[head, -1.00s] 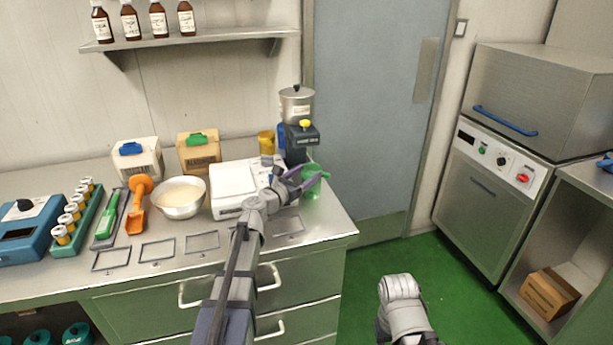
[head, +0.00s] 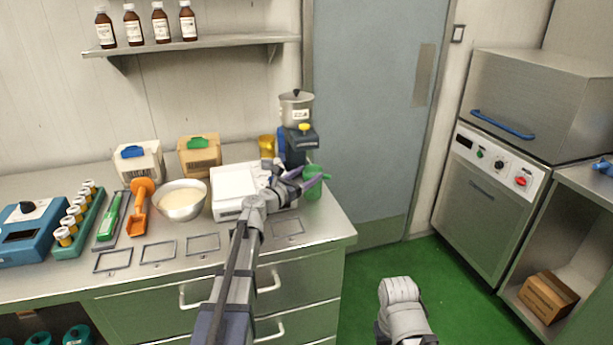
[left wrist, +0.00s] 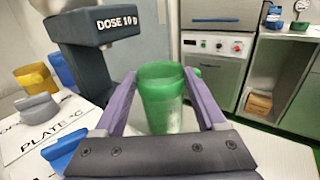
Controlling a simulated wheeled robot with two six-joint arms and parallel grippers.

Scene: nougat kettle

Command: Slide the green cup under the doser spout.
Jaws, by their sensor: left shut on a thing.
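The green cup (head: 313,192) stands upright near the counter's right end, in front and to the right of the dark doser (head: 300,138). In the left wrist view the cup (left wrist: 160,98) sits between the purple fingers of my left gripper (left wrist: 161,112), which is shut on it. In the head view my left gripper (head: 312,182) partly covers the cup.
The white hot plate (head: 236,186) lies left of the cup, partly behind my left arm. A yellow cup (head: 266,144) stands behind it. A bowl (head: 181,206) is farther left. The counter's right edge is close to the cup, with a green floor (head: 375,275) beyond.

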